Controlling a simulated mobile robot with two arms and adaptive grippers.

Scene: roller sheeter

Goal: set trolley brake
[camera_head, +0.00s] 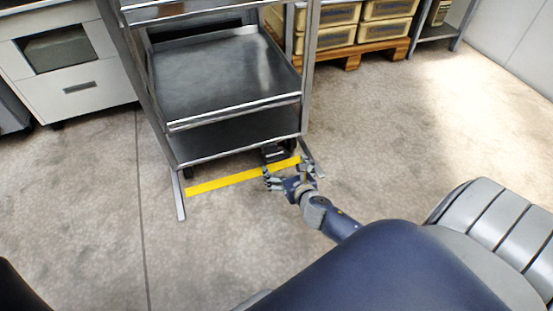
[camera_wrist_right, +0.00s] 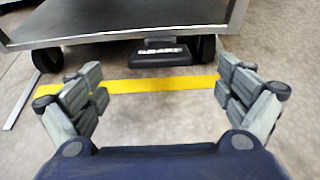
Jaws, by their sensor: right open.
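The trolley (camera_head: 225,85) is a grey metal rack with flat shelves, standing on the floor ahead. Its brake pedal (camera_wrist_right: 160,55) is a dark block marked "BRAKE" under the lower shelf's front edge, between two black wheels. The pedal also shows in the head view (camera_head: 273,152), low at the trolley's front right. My right gripper (camera_wrist_right: 160,90) is open and empty, with its fingers spread on either side of the pedal and short of it. It also shows in the head view (camera_head: 288,177), low near the floor at the pedal. My left gripper is not in view.
A yellow strip (camera_head: 225,182) runs along the floor in front of the trolley. A white cabinet (camera_head: 80,90) stands at the left. Beige crates (camera_head: 383,30) sit on a wooden pallet behind right. The floor to the right is clear.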

